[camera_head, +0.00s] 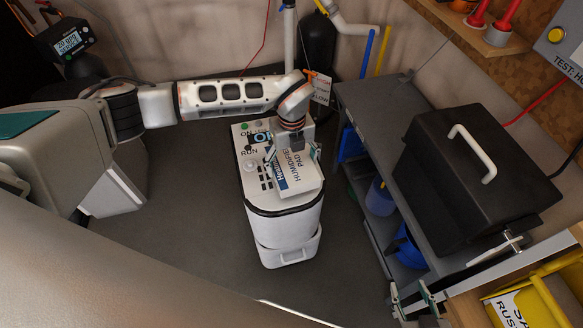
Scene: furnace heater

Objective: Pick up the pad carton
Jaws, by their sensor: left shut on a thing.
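The pad carton (299,177) is a white box with a blue patch and the words "HUMIDIFIER PAD". It sits at the top of a white appliance (285,226) with a dark rim and several buttons; I cannot tell whether it touches that top. My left gripper (292,158) comes in from the left and is shut on the carton from above. Its fingers hide part of the carton's upper end. My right gripper (415,299) is at the lower right, away from the carton, with its two fingers apart and nothing visible between them.
A grey shelf unit (375,108) stands right of the appliance, with a black toolbox (475,175) on top and blue containers (381,196) below. A black cylinder (316,45) and pipes stand behind. A yellow crate (545,295) is at lower right. Floor left of the appliance is clear.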

